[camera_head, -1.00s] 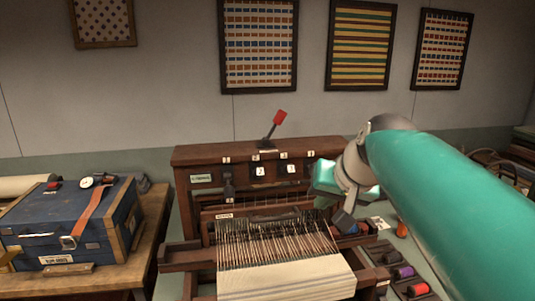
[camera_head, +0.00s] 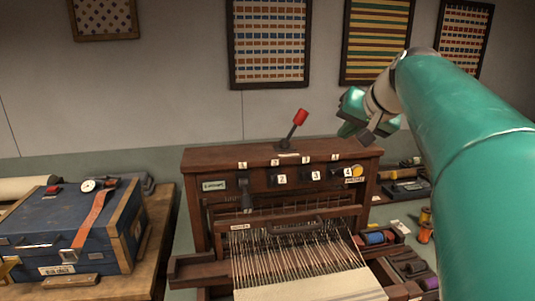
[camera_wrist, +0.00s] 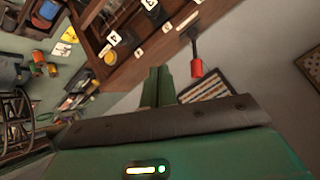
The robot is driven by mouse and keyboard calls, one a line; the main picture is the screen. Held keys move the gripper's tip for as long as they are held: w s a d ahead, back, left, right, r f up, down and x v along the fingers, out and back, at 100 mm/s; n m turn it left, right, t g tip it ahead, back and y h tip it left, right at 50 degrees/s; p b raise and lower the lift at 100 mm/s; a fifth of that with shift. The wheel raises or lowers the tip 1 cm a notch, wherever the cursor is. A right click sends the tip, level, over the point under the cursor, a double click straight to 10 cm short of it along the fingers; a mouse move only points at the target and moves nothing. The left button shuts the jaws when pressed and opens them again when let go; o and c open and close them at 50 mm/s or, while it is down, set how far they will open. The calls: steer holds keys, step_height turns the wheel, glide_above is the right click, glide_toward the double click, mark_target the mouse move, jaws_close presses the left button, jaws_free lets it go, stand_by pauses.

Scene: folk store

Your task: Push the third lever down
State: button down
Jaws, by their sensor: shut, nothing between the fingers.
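The brown wooden loom box (camera_head: 230,222) has a row of dark levers on its front. The first lever (camera_head: 247,198) hangs low. The second (camera_head: 282,179), third (camera_head: 315,175) and fourth (camera_head: 347,171) sit higher, with white number tags. The wrist view shows the third lever's tag (camera_wrist: 149,4) at the top edge and the fourth's (camera_wrist: 114,38) below it. A red-tipped lever (camera_head: 300,117) stands tilted on top; it also shows in the wrist view (camera_wrist: 197,68). My gripper (camera_head: 362,130) is shut and empty, above the box's right end, apart from every lever.
Threads and cream cloth (camera_head: 310,285) stretch in front of the box. A blue case (camera_head: 60,235) stands on a wooden table at left. Thread spools (camera_head: 376,238) lie at right. Framed textiles (camera_head: 270,43) hang on the wall behind. The space above the box is mostly free.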

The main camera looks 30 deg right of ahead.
glide_above(319, 174)
steer(key=w+d, duration=0.2)
steer(key=d, duration=0.1)
step_height(319, 174, down, 7)
steer(key=a+f, duration=0.1)
steer(key=s+a+f, duration=0.1)
steer(key=f, duration=0.1)
steer(key=shift+s, duration=0.2)
steer(key=shift+w+a+f, duration=0.1)
steer(key=shift+w, duration=0.05)
steer(key=shift+s+f+t, duration=0.1)
steer(key=shift+s+t, duration=0.1)
steer(key=shift+t, duration=0.1)
